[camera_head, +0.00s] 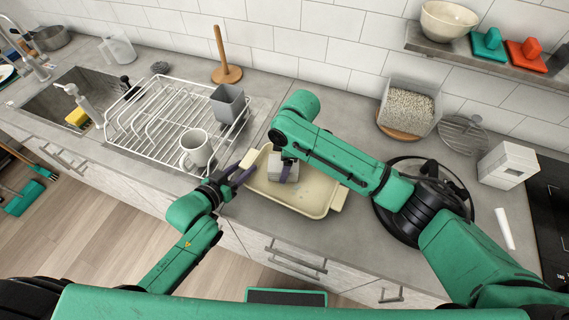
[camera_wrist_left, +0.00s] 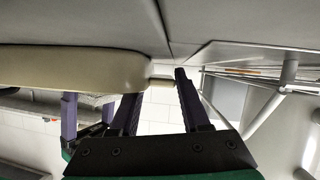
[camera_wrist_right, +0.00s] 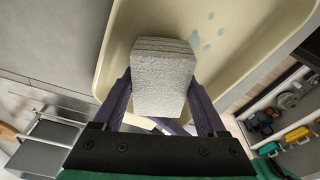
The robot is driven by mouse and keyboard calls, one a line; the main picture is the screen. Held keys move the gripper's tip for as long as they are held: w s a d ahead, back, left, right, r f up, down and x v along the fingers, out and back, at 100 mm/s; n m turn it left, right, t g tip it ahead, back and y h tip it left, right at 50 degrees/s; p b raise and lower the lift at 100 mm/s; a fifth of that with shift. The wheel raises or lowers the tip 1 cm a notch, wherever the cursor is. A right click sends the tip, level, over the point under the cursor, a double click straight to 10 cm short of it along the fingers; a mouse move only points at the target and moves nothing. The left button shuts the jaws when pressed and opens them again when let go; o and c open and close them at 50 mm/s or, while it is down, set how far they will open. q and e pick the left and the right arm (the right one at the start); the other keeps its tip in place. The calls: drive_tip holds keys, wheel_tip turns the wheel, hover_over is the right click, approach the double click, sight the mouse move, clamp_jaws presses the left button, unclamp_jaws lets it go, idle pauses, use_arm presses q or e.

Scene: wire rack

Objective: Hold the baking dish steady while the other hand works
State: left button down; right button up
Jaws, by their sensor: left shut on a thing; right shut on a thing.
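The cream baking dish (camera_head: 317,207) sits on the grey counter to the right of the wire rack. My left gripper (camera_head: 234,178) is shut on the handle at the dish's left end; the dish's side also shows in the left wrist view (camera_wrist_left: 75,65). My right gripper (camera_wrist_right: 165,100) is shut on a light grey, rough-textured block, like a sponge (camera_wrist_right: 163,78), inside the dish. In the right wrist view some bluish spots (camera_wrist_right: 205,38) mark the dish floor beside the block. My right arm hides part of the dish in the head view.
A wooden paper-towel stand (camera_head: 226,72) is behind. A container of grains (camera_head: 408,108) and a white box (camera_head: 507,164) stand right.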

drive_tip(key=shift+f, duration=0.65)
idle(0.4)
drive_tip(key=shift+s+a, duration=0.25)
drive_tip(key=shift+s, duration=0.4)
drive_tip(key=shift+s+a, duration=0.25)
drive_tip(key=shift+s, duration=0.4)
drive_tip(key=shift+w+d+r, duration=0.1)
drive_tip(key=shift+w+d, duration=0.15)
drive_tip(key=shift+w, duration=0.4)
drive_tip(key=shift+w+d, duration=0.25)
drive_tip(key=shift+w, duration=0.4)
drive_tip(key=shift+s+a, duration=0.3)
drive_tip(key=shift+s, duration=0.35)
drive_tip(key=shift+s+a, duration=0.25)
drive_tip(key=shift+s, duration=0.35)
drive_tip(key=shift+w, duration=0.1)
